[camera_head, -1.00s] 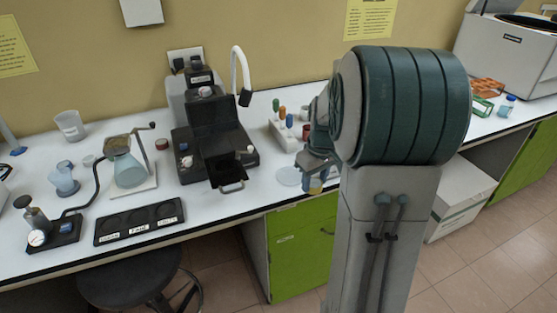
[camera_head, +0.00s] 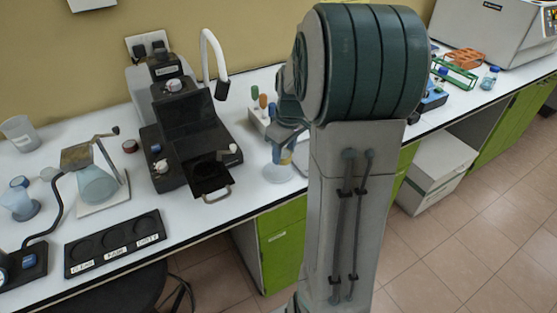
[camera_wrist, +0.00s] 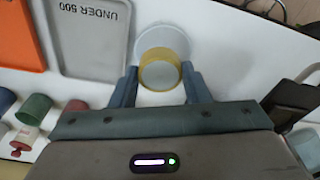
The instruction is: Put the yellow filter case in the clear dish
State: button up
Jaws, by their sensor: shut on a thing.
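The yellow filter case (camera_wrist: 159,54) is a round ring-shaped cup with a pale inside, held between the fingers of my gripper (camera_wrist: 159,78). In the head view, a bit of the yellow case (camera_head: 285,159) shows under my gripper (camera_head: 287,152), partly hidden by my arm. The clear dish (camera_wrist: 172,32) is a round, shallow, pale dish on the white bench. In the wrist view the case overlaps its near part. In the head view the clear dish (camera_head: 275,175) lies just below the case. I cannot tell how high the case is above it.
A grey tray marked UNDER 500 (camera_wrist: 92,65) and an orange tray (camera_wrist: 20,38) lie left of the dish in the wrist view. Coloured bottles (camera_wrist: 35,108) stand at lower left. The black instrument (camera_head: 190,125) stands left of the dish in the head view.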

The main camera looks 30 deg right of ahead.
aim_at(279, 172)
jog(key=shift+w+a+f, duration=0.45)
jog(key=shift+w+f, duration=0.05)
jog(key=shift+w, duration=0.15)
jog(key=shift+f, duration=2)
jog(key=shift+f, duration=0.15)
jog(key=o, duration=0.9)
jog(key=shift+o, duration=0.2)
